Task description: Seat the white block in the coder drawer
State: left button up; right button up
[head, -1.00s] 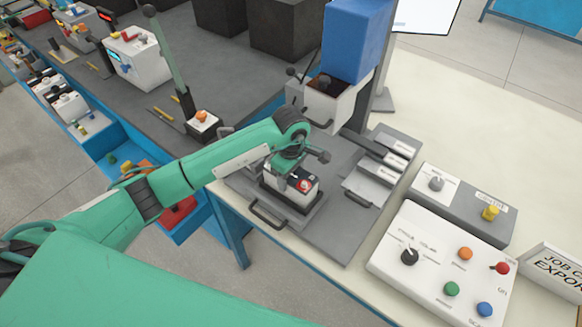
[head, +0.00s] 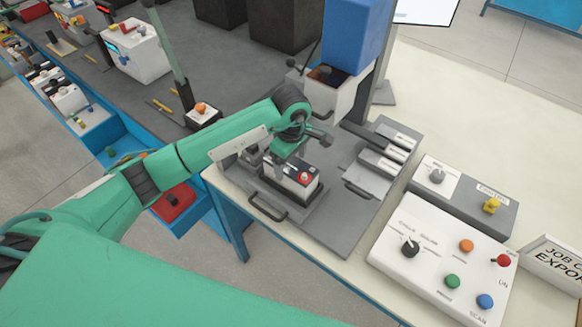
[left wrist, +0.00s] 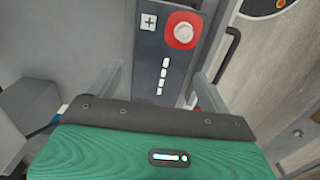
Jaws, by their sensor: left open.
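The white block (head: 294,183) has a dark top with a red terminal, a plus mark and a row of white bars. It sits upright in the dark holder of the coder drawer (head: 330,222), behind the drawer's front handle. My left gripper (head: 288,160) is just above the block's rear part and partly hides it. In the left wrist view the fingers (left wrist: 162,85) stand apart, one on each side of the block's dark top (left wrist: 166,48), with gaps visible. I cannot tell how deep the fingertips reach. My right gripper is not in view.
A control panel (head: 440,262) with coloured buttons and a grey switch box (head: 463,198) stand to the right. A blue-topped machine (head: 353,45) stands behind the drawer. Grey slotted fixtures (head: 382,158) lie right of the block. Blue bins (head: 120,150) are at left.

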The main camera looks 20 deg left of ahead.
pick_arm(q)
notch_tip(320, 180, up, 9)
jog(key=b, duration=0.2)
jog(key=shift+r, duration=0.15)
jog(key=shift+d, duration=0.1)
dwell(0.3)
